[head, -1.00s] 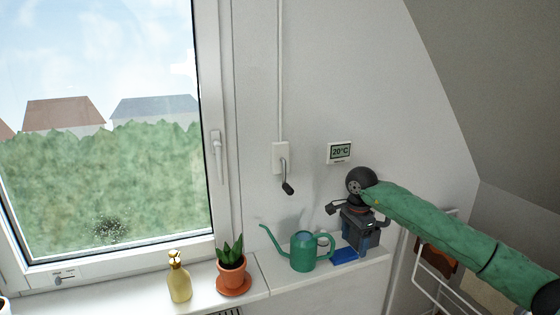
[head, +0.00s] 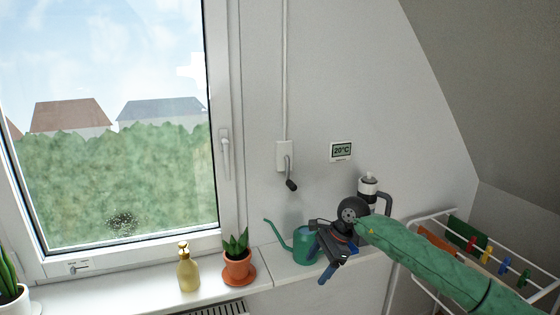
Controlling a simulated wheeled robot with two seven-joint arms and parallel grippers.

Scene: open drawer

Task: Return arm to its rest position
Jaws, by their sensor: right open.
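My right arm comes in from the lower right in a green sleeve. Its right gripper (head: 316,268) is open, with its dark blue fingers pointing down and left. It hangs in front of the right end of the white windowsill (head: 135,291). No object shows between the fingers. The gripper partly covers a green watering can (head: 302,244) on the sill; I cannot tell whether they touch. My left gripper is not in view.
A terracotta-potted plant (head: 238,268) and a yellow bottle (head: 188,270) stand on the sill. A dark-handled flask or jug (head: 369,186) is behind my arm. A drying rack (head: 427,218) with pegs stands at right. A crank handle (head: 290,173) hangs on the wall.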

